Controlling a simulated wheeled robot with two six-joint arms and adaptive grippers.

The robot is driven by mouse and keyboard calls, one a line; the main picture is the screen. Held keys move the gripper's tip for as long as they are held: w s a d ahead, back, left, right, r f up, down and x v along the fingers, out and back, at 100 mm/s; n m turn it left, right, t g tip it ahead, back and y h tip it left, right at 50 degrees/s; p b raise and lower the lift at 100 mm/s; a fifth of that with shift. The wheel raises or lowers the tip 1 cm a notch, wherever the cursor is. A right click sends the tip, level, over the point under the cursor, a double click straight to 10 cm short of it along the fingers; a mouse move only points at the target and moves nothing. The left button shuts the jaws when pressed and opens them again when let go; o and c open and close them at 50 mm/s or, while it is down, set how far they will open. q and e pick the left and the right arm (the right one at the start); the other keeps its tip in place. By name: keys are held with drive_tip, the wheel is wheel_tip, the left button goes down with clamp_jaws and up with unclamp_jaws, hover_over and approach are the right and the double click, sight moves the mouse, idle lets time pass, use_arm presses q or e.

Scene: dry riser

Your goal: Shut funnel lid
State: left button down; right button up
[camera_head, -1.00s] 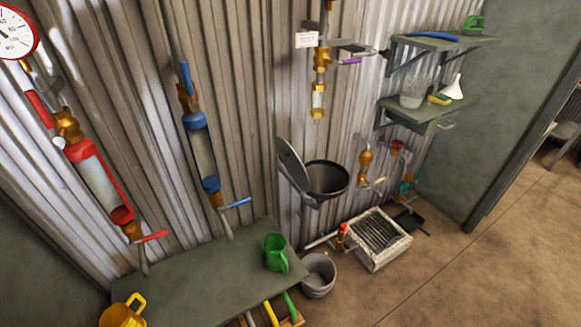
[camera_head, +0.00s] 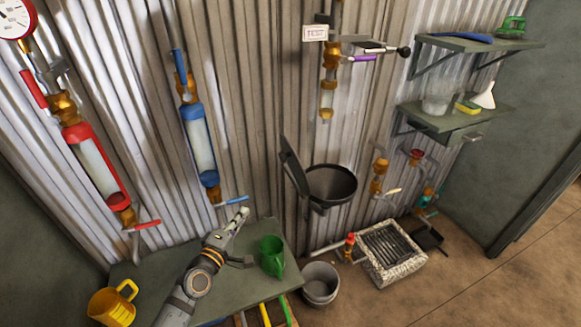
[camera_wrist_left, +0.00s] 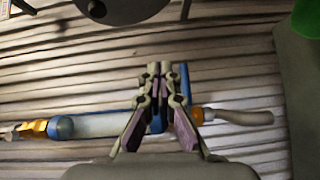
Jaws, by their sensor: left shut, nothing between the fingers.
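The dark round funnel (camera_head: 331,186) is mounted on the corrugated wall in the head view. Its lid (camera_head: 294,173) stands open, tilted up at the funnel's left side. My left gripper (camera_head: 243,213) is shut and empty. It is above the green bench, below and left of the funnel and apart from it. In the left wrist view the shut fingers (camera_wrist_left: 160,72) are in front of the blue-ended sight tube (camera_wrist_left: 100,125). A dark round piece, perhaps the funnel, shows at the top edge there. My right gripper is not in view.
A grey bucket (camera_head: 320,284) and a grated drain box (camera_head: 393,252) are on the floor. Shelves (camera_head: 455,122) hang at the right. The wall tubes stand close to my left arm.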

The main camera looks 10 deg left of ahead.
use_arm(q)
wheel_tip(320, 180, up, 8)
drive_tip(key=w+d+n+t, duration=0.1)
drive_tip(key=d+n+t, duration=0.1)
drive_tip(key=n, duration=0.1)
drive_tip(key=w+d+r+p, duration=0.1)
drive_tip(key=w+d, duration=0.3)
drive_tip(key=w, duration=0.7)
drive_tip(key=shift+w+d+r+h, duration=0.3)
drive_tip(key=shift+d+r, duration=0.05)
drive_tip(key=shift+r, duration=0.15)
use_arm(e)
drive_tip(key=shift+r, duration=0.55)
